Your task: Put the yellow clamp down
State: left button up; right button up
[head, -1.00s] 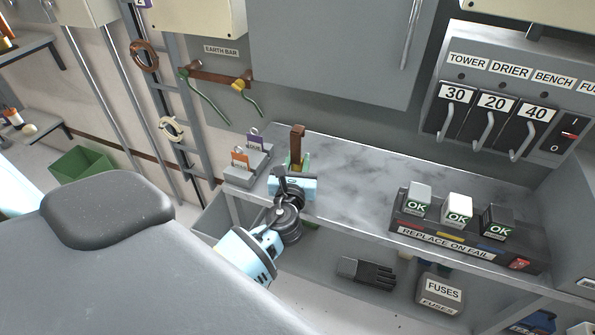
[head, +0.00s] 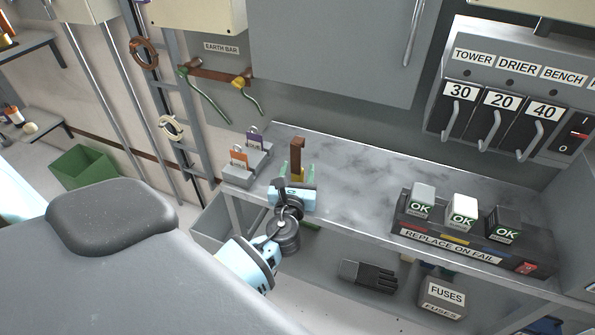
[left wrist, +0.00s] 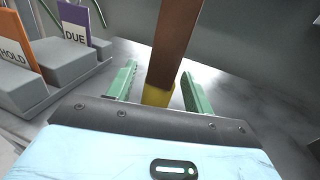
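The yellow clamp (head: 298,174) stands upright on the grey bench top, with a brown hooked bar (head: 297,153) rising from it. In the left wrist view the yellow part (left wrist: 157,96) shows low between the fingers, and the brown bar rises out of the picture. My left gripper (head: 299,171) has its green fingers spread on either side of the clamp, with a gap on both sides in the left wrist view (left wrist: 158,86). The clamp's lower end is hidden behind the gripper body. My right gripper is not in view.
Tag holders (head: 245,165) with orange and purple cards stand just left of the clamp. A black rack (head: 470,252) with several OK blocks sits at the bench's right. The bench middle (head: 355,180) is clear. An earth bar (head: 213,76) with hanging leads is on the wall.

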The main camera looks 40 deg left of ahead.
pick_arm(q)
jog(key=shift+r, duration=0.2)
jog(key=v, duration=1.2)
jog(key=shift+f, duration=0.15)
